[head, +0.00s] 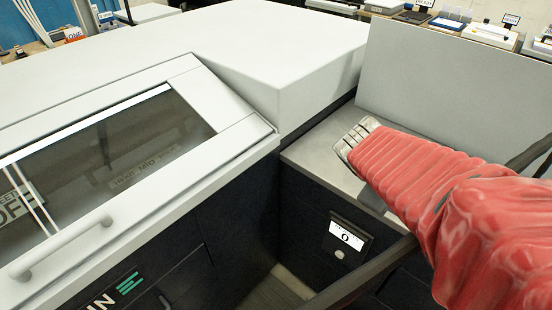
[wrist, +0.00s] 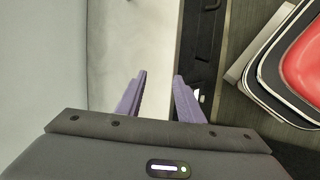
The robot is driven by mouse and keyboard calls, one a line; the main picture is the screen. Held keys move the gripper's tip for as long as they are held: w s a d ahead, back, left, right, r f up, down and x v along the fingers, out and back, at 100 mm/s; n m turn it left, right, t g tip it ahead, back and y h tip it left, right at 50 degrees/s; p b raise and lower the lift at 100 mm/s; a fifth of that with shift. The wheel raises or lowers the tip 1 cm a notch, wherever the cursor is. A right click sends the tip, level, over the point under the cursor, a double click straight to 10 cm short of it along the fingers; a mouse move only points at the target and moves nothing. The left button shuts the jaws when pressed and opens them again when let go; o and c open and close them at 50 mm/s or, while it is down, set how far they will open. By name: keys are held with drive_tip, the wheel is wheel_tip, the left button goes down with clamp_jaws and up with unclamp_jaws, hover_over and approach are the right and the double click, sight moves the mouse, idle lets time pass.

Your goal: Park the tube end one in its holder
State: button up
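I cannot make out a tube end or its holder for certain in either view. A small sign ending in "ONE" (head: 73,33) stands at the far upper left of the head view, too small to tell what it marks. My gripper (wrist: 160,76) shows two purple fingers in the wrist view. They stand apart with nothing between them, over a pale surface and its dark edge. In the head view my red-sleeved arm reaches in from the right over a grey bench top, and the fingers cannot be made out.
A large white machine (head: 300,45) with a windowed cover (head: 120,145) and handle fills the left and middle. A pale upright panel (head: 450,85) stands behind the grey bench top (head: 312,160). A counter display (head: 347,236) reads 0. Tables with labelled items line the back right.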

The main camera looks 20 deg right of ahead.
drive_tip(key=a+r+m+t+y, duration=0.2)
drive_tip(key=a+y, duration=0.1)
drive_tip(key=a, duration=0.9)
drive_tip(key=w+a+r+m+t+y, duration=0.1)
drive_tip(key=a+r+m+t+y, duration=0.1)
drive_tip(key=a, duration=1)
drive_tip(key=t+y, duration=0.1)
drive_tip(key=y, duration=0.1)
drive_tip(key=shift+w+a+y, duration=0.2)
drive_tip(key=shift+a+y, duration=0.05)
drive_tip(key=shift+y, duration=0.05)
drive_tip(key=shift+o, duration=0.5)
drive_tip(key=shift+r, duration=0.1)
drive_tip(key=shift+c, duration=0.9)
drive_tip(key=shift+d, duration=0.1)
